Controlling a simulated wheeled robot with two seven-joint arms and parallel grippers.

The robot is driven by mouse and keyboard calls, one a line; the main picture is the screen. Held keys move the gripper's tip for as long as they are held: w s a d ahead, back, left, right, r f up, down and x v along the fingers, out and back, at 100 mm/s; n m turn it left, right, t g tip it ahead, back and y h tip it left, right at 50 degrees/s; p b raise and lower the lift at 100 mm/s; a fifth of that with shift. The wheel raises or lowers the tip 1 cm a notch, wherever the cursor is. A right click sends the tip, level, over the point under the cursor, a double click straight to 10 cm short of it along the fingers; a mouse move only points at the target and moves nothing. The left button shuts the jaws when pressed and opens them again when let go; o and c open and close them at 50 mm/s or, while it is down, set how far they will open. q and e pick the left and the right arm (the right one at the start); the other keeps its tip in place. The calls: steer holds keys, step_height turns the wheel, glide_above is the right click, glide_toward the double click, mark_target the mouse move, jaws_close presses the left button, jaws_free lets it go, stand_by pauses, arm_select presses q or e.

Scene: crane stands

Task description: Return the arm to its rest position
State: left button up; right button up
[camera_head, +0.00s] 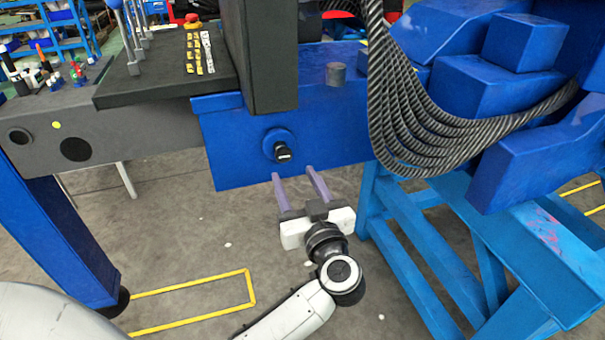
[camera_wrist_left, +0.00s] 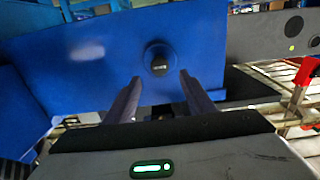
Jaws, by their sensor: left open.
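My left gripper (camera_head: 298,180) is open and empty, with its two purple-grey fingers pointing at a blue panel (camera_head: 230,165). No contact with the knob is visible. My left arm (camera_head: 310,305) comes up from the bottom of the head view. My right gripper is not in view.
A thick bundle of black cables (camera_head: 440,140) hangs right of the panel. A blue steel stand (camera_head: 420,250) is at the right, and a blue leg (camera_head: 60,235) at the left. A dark control desk with levers (camera_head: 165,70) is at upper left. Grey floor (camera_head: 200,240) lies open below.

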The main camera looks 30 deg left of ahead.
arm_select(q)
steer(key=s+d+f+m+t+h, duration=0.3)
steer(key=d+f+m+t+h, duration=0.1)
steer(key=d+m+h, duration=0.3)
steer(key=s+d+f+m+t+h, duration=0.2)
steer(key=d+f+m+t+h, duration=0.2)
steer(key=d+h, duration=0.35)
steer(key=s+a+f+m+g+h, duration=0.1)
steer(key=s+f+g, duration=1)
steer(key=s+f, duration=0.7)
step_height(320, 180, down, 4)
steer(key=shift+s+a+f+h, duration=0.2)
steer(key=shift+a+h, duration=0.1)
steer(key=shift+h, duration=0.05)
stand_by(0.7)
